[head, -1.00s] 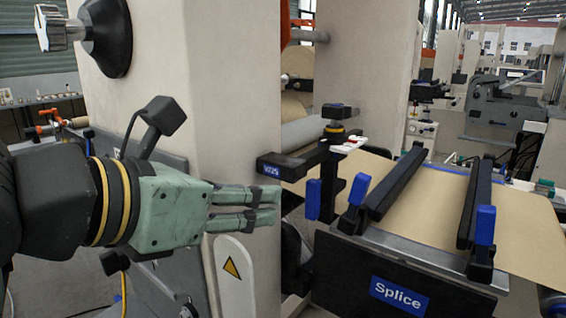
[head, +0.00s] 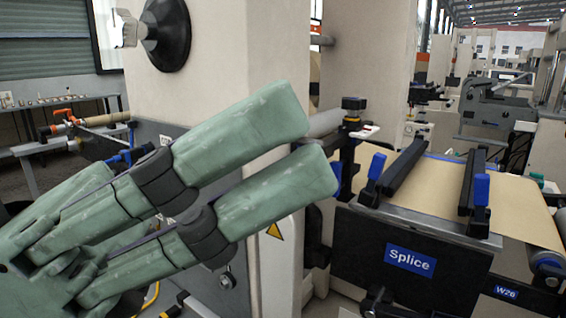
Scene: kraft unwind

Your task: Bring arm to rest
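My gripper (head: 306,142) is large and close in the head view, at the left and middle. Its two long pale green fingers have dark joints and point up and to the right. A narrow empty gap shows between them, and nothing is held. The fingers pass in front of the beige machine column (head: 228,55) and appear apart from it. The rest of my arm is mostly out of view at the lower left.
The splice table (head: 420,218), with black clamp bars, blue handles and brown kraft web (head: 515,200), stands at the right. A black round mount (head: 165,40) juts from the column. A bench (head: 62,112) stands far left.

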